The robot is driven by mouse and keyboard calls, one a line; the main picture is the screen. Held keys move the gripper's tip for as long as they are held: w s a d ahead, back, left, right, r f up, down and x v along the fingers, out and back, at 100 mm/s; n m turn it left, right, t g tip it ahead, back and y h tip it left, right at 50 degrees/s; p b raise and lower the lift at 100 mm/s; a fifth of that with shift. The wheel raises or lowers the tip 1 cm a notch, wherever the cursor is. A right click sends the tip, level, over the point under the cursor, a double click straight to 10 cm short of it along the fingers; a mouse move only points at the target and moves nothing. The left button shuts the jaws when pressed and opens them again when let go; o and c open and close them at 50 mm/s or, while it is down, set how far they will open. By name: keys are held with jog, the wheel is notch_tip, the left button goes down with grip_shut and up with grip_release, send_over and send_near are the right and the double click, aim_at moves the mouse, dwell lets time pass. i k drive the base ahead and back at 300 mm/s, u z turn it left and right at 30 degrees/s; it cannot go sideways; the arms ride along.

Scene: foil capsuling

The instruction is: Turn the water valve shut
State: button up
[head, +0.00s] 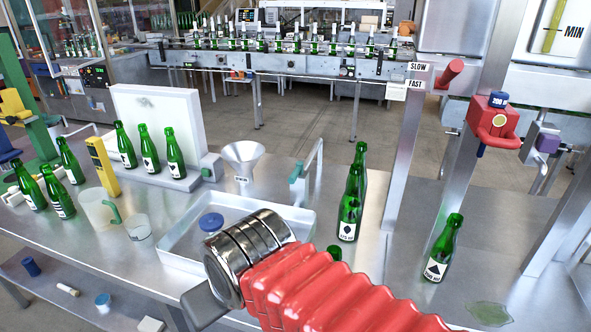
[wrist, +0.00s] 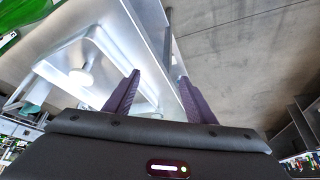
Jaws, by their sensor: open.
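I cannot tell for certain which part is the water valve. A bent grey pipe (head: 316,158) with a teal handle (head: 297,172) stands at the back right of the pale tray (head: 308,216) in the head view and looks like a tap. My gripper (wrist: 159,76) shows two dark purple fingers, spread apart with nothing between them. Below the gap are a pale edge and the grey floor. In the head view my red-sleeved arm reaches over the front of the tray, and its silver cuff hides part of it. The fingers are not clearly visible there.
A blue round piece (head: 210,222) lies in the tray. A white funnel (head: 243,156) stands behind it. Green bottles (head: 348,215) stand close right of the tray, one partly hidden by my arm. Another bottle (head: 443,248) stands farther right, near a puddle (head: 489,313).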

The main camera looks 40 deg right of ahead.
aim_at(298, 171)
jog(key=u, duration=1.65)
jog(key=k, duration=0.95)
jog(key=z, duration=0.3)
jog(key=i, duration=0.5)
